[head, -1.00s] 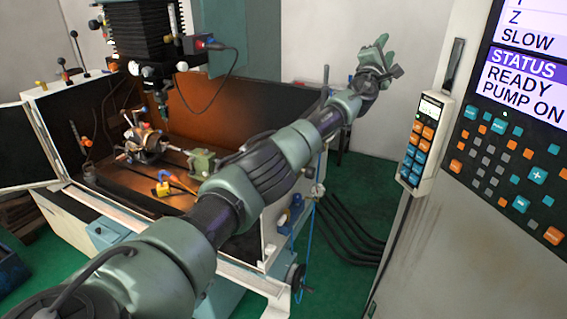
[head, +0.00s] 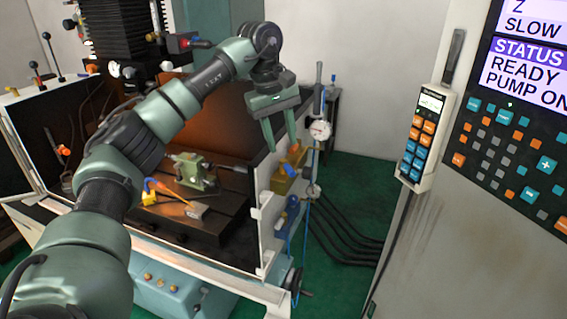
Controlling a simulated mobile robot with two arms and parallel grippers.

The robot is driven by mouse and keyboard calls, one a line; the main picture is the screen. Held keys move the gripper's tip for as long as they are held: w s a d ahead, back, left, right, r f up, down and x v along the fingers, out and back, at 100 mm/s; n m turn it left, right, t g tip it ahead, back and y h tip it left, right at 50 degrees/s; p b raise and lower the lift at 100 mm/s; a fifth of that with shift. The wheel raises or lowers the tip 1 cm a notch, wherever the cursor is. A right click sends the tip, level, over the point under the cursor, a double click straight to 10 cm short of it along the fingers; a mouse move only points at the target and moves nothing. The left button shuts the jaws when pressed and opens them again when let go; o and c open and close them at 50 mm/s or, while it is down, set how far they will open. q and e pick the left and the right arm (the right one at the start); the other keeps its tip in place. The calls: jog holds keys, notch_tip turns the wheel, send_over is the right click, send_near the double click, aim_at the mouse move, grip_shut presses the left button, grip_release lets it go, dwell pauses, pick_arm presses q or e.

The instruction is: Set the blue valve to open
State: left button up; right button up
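Several fittings are mounted on the side panel of the machine. A brass-yellow valve body (head: 283,184) carries a small blue handle (head: 290,170), with an orange part (head: 294,153) just above it. A blue fitting (head: 292,204) sits lower on the same panel. I cannot tell for sure which of these is the blue valve, or its setting. My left gripper (head: 282,147) points down just above the brass body, its two fingers apart with nothing clearly between them. Whether a fingertip touches the orange part is unclear. My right gripper is out of view.
A round gauge (head: 320,130) stands just right of my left gripper, and another gauge (head: 313,191) sits lower. Black hoses (head: 345,240) run over the green floor. A control cabinet with a pendant (head: 424,135) stands at right. A green vise (head: 195,172) sits inside the machine.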

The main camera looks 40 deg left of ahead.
aim_at(289, 167)
pick_arm(q)
jog(key=p+x, duration=0.2)
jog(key=x, duration=0.5)
jog(key=shift+d, duration=0.1)
jog(key=shift+d+f, duration=0.1)
jog(key=shift+f, duration=0.2)
grip_shut()
